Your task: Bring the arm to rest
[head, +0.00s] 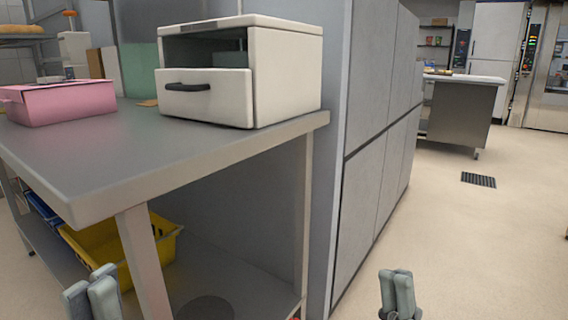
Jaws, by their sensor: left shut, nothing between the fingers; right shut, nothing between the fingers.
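My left gripper (92,292) shows at the bottom left edge of the head view, in front of the table's lower shelf. Its fingers are shut with nothing between them. My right gripper (397,290) shows at the bottom, right of centre, over the bare floor. Its fingers point up and are shut and empty. Most of both arms lies below the picture.
A grey metal table (150,150) carries a white cabinet with a drawer (207,97) and a pink box (60,102). A yellow crate (165,245) sits on its lower shelf. A grey partition (375,150) stands beside it. Open floor (490,240) lies right.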

